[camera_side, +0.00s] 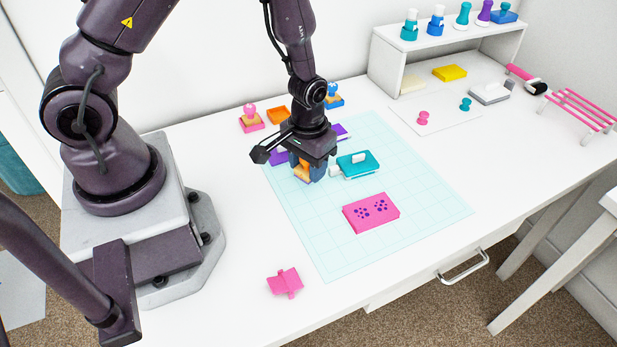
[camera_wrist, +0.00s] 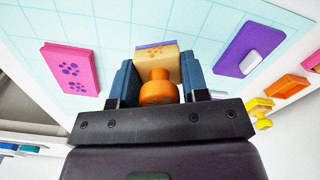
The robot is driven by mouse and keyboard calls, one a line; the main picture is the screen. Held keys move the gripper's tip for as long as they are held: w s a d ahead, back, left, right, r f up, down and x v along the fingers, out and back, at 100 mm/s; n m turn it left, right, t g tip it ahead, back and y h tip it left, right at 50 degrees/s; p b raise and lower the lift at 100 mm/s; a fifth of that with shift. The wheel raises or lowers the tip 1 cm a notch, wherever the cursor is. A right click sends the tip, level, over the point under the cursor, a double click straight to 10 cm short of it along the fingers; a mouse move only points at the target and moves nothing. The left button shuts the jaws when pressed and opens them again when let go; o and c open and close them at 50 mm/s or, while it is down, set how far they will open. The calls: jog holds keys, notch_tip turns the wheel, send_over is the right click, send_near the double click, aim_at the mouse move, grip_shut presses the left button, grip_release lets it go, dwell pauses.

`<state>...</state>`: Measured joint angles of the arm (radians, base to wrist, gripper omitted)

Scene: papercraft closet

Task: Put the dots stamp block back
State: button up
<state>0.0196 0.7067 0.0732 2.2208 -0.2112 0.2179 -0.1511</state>
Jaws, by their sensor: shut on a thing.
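My gripper (camera_side: 308,172) is shut on a stamp block with a wooden body and an orange knob (camera_wrist: 158,90), held over the upper left of the pale grid mat (camera_side: 325,262). A purple edge shows along the block's stamping side in the wrist view; its pattern is hidden, so I cannot confirm the dots from the face. An orange tray (camera_side: 277,115) behind my gripper looks empty; it also shows at the right in the wrist view (camera_wrist: 286,87). A pink box (camera_side: 362,222) with purple dot clusters lies on the mat.
Two other stamps, one pink-knobbed (camera_side: 250,116) and one blue-knobbed (camera_side: 333,97), stand beside the orange tray. A purple pad (camera_wrist: 238,52) and a teal pad (camera_side: 358,164) lie near my gripper. A white shelf (camera_side: 384,62) stands at the back right. The mat's front is clear.

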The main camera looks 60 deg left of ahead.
aim_at(308, 187)
jog(key=shift+f, duration=1.85)
jog(key=shift+f, duration=0.1)
jog(key=o, duration=1)
notch_tip(308, 187, up, 12)
jog(key=shift+f, duration=0.1)
jog(key=s+r+m+t, duration=0.1)
jog(key=s+r+t, duration=0.1)
jog(key=r, duration=0.5)
jog(key=s+d+r+m+t, duration=0.1)
jog(key=s+r+m, duration=0.1)
jog(key=s+r, duration=0.3)
jog(key=s+r+m+t, duration=0.1)
jog(key=s+r, duration=0.3)
jog(key=r, duration=0.7)
jog(key=shift+d+m+t, duration=0.25)
jog(key=shift+m+t, duration=0.05)
jog(key=shift+t, duration=0.5)
